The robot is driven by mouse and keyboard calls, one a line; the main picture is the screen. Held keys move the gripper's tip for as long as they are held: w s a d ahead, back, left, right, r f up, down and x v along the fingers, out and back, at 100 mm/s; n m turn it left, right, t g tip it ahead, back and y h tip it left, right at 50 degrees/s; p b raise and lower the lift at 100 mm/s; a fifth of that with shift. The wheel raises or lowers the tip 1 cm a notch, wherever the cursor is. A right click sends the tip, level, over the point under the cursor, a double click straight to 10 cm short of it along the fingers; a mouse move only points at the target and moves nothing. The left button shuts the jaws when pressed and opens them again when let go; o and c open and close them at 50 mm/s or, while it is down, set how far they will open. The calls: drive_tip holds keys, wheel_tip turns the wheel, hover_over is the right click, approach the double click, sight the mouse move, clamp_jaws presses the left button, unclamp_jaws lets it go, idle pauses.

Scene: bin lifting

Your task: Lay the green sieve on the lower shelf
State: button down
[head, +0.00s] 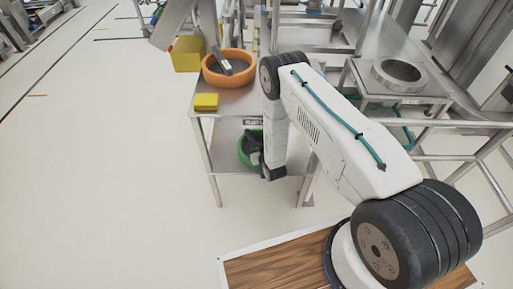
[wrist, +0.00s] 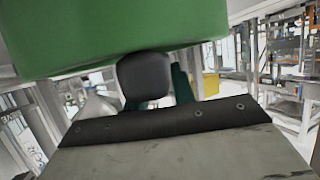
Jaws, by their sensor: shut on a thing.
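The green sieve (head: 241,152) shows in the head view at the level of the lower shelf (head: 228,185), below the upper table top. My gripper (head: 256,150) is shut on it, and my gripper and wrist hide its right part. I cannot tell whether the sieve touches the shelf.
An orange sieve (head: 210,76) sits on the upper table top (head: 236,103), with a small yellow box (head: 206,102) and a larger yellow container (head: 187,54) near it. A metal stand with a round ring (head: 399,75) is on the right. The floor left of the table is clear.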

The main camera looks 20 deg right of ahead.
drive_tip(key=c, duration=1.2)
unclamp_jaws()
drive_tip(key=shift+f, duration=0.1)
drive_tip(key=shift+o, duration=0.2)
drive_tip(key=v, duration=1.2)
